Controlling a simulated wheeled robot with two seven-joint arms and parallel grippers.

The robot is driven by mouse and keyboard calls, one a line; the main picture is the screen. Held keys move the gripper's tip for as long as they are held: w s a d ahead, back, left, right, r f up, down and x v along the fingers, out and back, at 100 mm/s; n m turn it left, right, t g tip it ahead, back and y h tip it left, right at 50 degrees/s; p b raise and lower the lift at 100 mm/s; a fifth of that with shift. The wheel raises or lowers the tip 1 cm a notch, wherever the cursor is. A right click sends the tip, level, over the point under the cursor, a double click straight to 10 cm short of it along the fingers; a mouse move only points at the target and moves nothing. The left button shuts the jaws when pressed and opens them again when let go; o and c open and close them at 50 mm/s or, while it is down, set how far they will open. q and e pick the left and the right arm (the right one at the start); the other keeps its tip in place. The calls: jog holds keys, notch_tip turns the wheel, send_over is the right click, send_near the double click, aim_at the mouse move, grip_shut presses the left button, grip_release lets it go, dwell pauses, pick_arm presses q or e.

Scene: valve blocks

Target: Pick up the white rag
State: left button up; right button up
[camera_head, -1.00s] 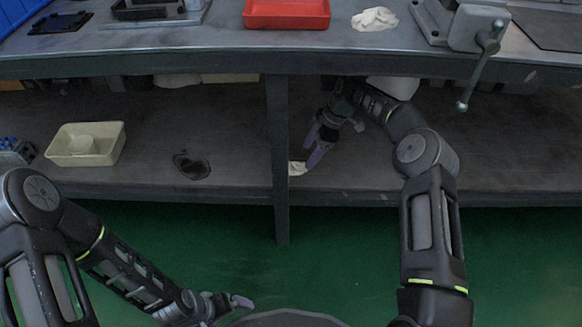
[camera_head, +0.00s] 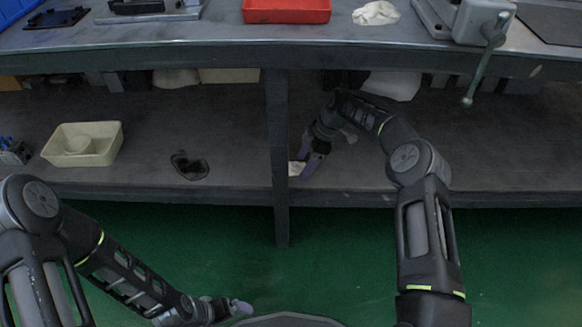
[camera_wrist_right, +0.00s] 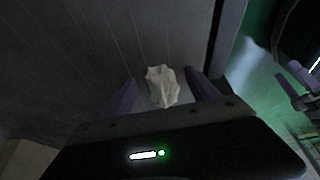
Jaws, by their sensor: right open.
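A small white rag (camera_head: 296,168) lies on the lower shelf, just right of the bench's middle post. My right gripper (camera_head: 308,163) reaches down onto the shelf beside it, partly covering it in the head view. In the right wrist view the crumpled rag (camera_wrist_right: 162,86) lies between the two spread purple fingers of my right gripper (camera_wrist_right: 164,93), with gaps at both sides. Another white rag (camera_head: 376,13) lies on the bench top. My left gripper (camera_head: 238,307) hangs low over the green floor, away from the shelf; its opening is not clear.
The middle post (camera_head: 280,170) stands close left of my right gripper. The bench top edge (camera_head: 200,64) overhangs the shelf. A cream tray (camera_head: 52,157) and a dark patch (camera_head: 190,165) are on the left shelf. A red tray (camera_head: 286,10) and a vise (camera_head: 482,22) are above.

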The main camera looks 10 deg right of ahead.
jog(key=shift+c, duration=0.4)
jog(key=c, duration=1.4)
